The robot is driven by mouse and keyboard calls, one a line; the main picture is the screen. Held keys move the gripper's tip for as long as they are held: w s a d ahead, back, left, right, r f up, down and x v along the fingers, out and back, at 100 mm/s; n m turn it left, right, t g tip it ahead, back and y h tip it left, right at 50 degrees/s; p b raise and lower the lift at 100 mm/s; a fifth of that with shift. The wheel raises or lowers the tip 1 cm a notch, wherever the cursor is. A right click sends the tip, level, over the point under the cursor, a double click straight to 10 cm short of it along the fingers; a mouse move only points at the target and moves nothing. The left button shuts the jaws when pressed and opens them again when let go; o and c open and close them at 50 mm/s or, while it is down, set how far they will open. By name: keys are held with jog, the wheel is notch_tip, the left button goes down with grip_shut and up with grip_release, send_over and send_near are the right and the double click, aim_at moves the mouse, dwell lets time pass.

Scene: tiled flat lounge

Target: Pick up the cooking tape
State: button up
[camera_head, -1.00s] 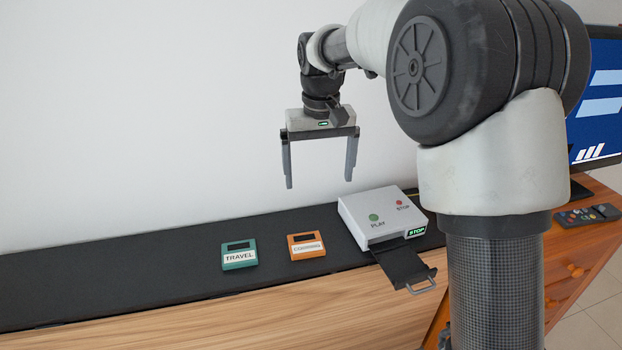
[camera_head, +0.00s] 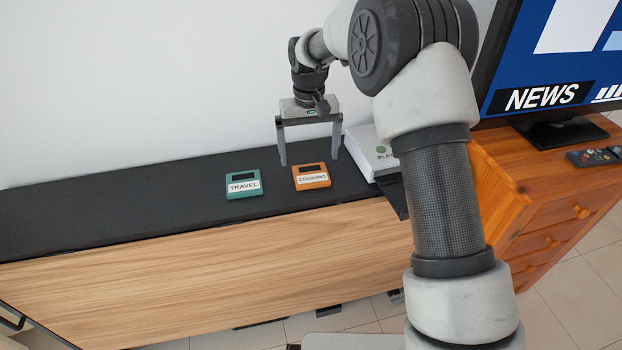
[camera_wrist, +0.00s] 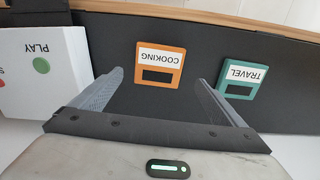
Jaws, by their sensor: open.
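The cooking tape (camera_head: 311,176) is a flat orange cassette with a dark window and a white COOKING label. It lies on the black top of the cabinet. It also shows in the wrist view (camera_wrist: 160,76), upside down, ahead of the space between the fingers. My gripper (camera_head: 309,164) is open and empty, with its two fingers pointing down behind and around the tape as seen from the head camera. In the wrist view, my gripper (camera_wrist: 158,85) has one finger on each side, with the tape apart from both. The exact height of the fingertips above the surface is unclear.
A teal TRAVEL tape (camera_head: 243,184) lies left of the cooking tape. A white player (camera_head: 368,150) with a PLAY button stands to the right, partly hidden by my arm. The black top (camera_head: 120,204) is clear at left. A television (camera_head: 548,65) stands on an orange cabinet.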

aim_at(311, 173)
jog(key=f, duration=0.2)
jog(key=f+b, duration=0.1)
jog(key=f, duration=0.2)
jog(key=shift+s+d+f+b, duration=0.2)
jog(key=shift+s+f+b, duration=0.1)
jog(key=shift+b, duration=0.1)
jog(key=shift+c, duration=0.5)
jog(key=shift+r, duration=0.1)
jog(key=c, duration=1.1)
